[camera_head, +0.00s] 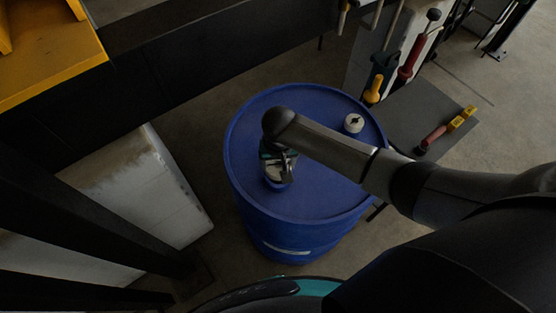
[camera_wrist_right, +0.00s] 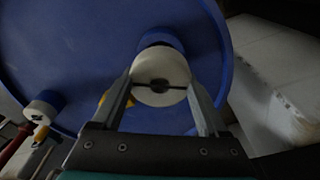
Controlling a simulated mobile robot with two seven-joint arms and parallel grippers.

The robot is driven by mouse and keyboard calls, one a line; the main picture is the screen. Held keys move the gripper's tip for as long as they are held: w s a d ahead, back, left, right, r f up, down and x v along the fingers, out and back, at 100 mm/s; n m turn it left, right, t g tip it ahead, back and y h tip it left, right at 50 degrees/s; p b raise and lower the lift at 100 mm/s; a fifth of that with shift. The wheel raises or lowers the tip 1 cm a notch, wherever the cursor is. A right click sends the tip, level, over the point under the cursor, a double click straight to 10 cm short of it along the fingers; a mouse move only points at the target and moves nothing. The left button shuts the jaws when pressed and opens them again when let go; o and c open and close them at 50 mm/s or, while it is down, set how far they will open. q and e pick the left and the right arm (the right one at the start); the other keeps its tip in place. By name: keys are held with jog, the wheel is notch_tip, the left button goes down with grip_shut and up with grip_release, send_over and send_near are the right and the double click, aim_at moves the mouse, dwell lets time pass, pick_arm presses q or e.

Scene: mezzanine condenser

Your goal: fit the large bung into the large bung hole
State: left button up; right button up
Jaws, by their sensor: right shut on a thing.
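The large bung (camera_wrist_right: 158,72) is a round white plug with a dark slot across its face. My right gripper (camera_wrist_right: 160,88) is shut on it, one finger on each side, in the right wrist view. In the head view my right gripper (camera_head: 279,170) is over the left part of the blue drum top (camera_head: 310,185), and the bung is mostly hidden beneath it. A raised blue collar (camera_wrist_right: 158,40) shows just behind the bung in the wrist view; its opening is hidden. I cannot tell whether the bung touches it. My left gripper is not in view.
A smaller white-capped fitting (camera_head: 353,123) is at the drum top's right edge. Beyond it, a dark panel (camera_head: 420,110) carries a red-and-yellow tool (camera_head: 446,130). More handled tools hang near a post. A white block (camera_head: 150,200) stands left of the drum.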

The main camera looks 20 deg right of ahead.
jog(key=shift+f+b, duration=1.05)
jog(key=shift+f, duration=0.95)
jog(key=shift+s+f, duration=0.1)
jog(key=o, duration=1.2)
jog(key=shift+f, duration=0.1)
jog(key=shift+o, duration=0.2)
jog(key=shift+s+d, duration=0.1)
jog(key=shift+d, duration=0.05)
notch_tip(320, 180, up, 16)
jog(key=s+p, duration=0.1)
jog(key=p, duration=0.2)
jog(key=shift+s+a+f, duration=0.2)
jog(key=shift+a, duration=0.25)
